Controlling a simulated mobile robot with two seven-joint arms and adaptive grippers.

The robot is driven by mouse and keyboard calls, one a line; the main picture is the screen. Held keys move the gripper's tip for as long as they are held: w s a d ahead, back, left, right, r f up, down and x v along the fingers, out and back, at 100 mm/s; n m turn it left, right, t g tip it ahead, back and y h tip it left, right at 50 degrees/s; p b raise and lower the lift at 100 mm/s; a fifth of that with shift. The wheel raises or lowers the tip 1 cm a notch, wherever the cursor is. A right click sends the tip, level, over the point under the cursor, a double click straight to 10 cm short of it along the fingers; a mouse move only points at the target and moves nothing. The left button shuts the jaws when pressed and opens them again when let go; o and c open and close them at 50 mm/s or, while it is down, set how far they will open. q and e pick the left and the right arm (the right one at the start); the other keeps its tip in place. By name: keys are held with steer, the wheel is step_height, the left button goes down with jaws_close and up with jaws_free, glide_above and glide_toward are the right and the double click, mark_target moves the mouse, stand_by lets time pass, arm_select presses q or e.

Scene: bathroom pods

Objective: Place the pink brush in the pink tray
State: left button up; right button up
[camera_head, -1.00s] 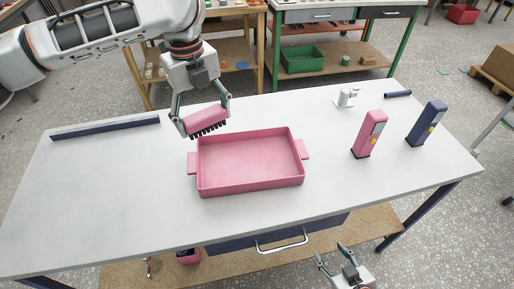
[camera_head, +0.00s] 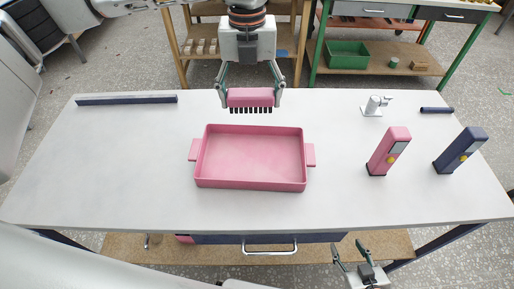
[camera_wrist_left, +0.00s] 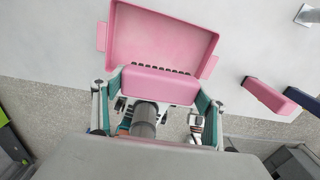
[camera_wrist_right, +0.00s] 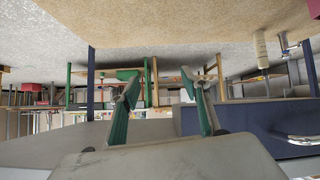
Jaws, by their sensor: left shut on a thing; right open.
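The pink brush (camera_head: 250,98) has a pink block body and dark bristles pointing down. My left gripper (camera_head: 251,97) is shut on it, one finger at each end, and holds it above the table's far edge, behind the tray. The brush also shows in the left wrist view (camera_wrist_left: 158,85) between the fingers. The pink tray (camera_head: 250,186) is empty and sits mid-table, with a handle at each short side. In the left wrist view the tray (camera_wrist_left: 165,20) lies just beyond the brush. My right gripper (camera_head: 363,257) is open and empty, low in front of the table.
On the white table (camera_head: 100,150), a pink dispenser-like block (camera_head: 388,152) and a dark blue one (camera_head: 460,150) stand at the right. A small white fixture (camera_head: 375,106) and a dark rod (camera_head: 436,110) lie behind them. A dark bar (camera_head: 127,100) lies at the far left.

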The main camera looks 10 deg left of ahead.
arm_select(q)
steer(key=b, duration=0.2)
glide_above(253, 160)
step_height(253, 160, down, 15)
steer(key=shift+a+f, duration=0.1)
steer(key=shift+a, duration=0.05)
steer(key=shift+f, duration=0.35)
step_height(253, 160, down, 3)
steer(key=shift+f, duration=0.55)
arm_select(e)
steer(key=shift+w+a+r+y, duration=0.15)
steer(key=shift+w+a, duration=0.1)
steer(key=shift+a, duration=0.15)
steer(key=shift+w+a+y, duration=0.15)
steer(key=shift+w+a, duration=0.1)
steer(key=shift+a, duration=0.15)
steer(key=shift+s, duration=0.1)
arm_select(q)
steer(key=o, duration=1.4)
steer(key=shift+f, duration=0.1)
steer(key=shift+c, duration=0.2)
arm_select(e)
steer(key=shift+d+f, duration=0.1)
steer(key=shift+f, duration=0.15)
